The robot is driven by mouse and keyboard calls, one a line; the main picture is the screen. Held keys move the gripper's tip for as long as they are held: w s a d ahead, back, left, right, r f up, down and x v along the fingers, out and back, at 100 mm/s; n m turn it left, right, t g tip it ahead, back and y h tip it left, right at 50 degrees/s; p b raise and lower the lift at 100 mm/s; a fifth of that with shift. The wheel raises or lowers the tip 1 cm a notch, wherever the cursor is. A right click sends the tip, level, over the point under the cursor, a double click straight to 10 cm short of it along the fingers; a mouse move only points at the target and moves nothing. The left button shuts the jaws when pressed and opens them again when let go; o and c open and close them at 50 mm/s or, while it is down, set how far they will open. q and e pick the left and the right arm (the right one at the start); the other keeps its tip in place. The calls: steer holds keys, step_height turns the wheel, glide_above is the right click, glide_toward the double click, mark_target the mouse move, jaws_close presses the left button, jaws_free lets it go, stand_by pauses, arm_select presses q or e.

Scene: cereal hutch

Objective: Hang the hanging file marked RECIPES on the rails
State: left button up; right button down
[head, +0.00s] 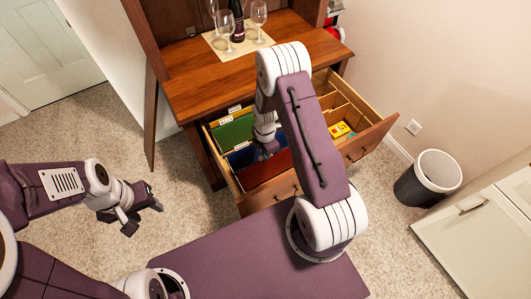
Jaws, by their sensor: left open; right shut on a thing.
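An open drawer (362,149) of the wooden hutch holds hanging files. A green file (233,133) with white tabs is at the back left, a blue file (239,158) is in front of it, and a dark red file (262,172) is nearest the drawer front. My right gripper (266,153) reaches down into the drawer and is shut, apparently on the top of the red file. My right arm hides part of the files and rails. The tab lettering is too small to read, so I cannot tell which is RECIPES. My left gripper (143,211) is open and empty, left of the drawer above the carpet.
Wine glasses (259,15) and a dark bottle (237,22) stand on a mat on the hutch top. Small yellow and red boxes (339,130) lie in the drawer's right part. A waste bin (428,178) and a pale cabinet (482,230) are at right. Carpet at left is clear.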

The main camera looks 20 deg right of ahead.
steer(key=shift+f, duration=0.3)
steer(key=c, duration=1.1)
jaws_free()
steer(key=shift+c, duration=0.2)
steer(key=shift+r, duration=0.1)
step_height(320, 180, up, 5)
steer(key=p, duration=0.4)
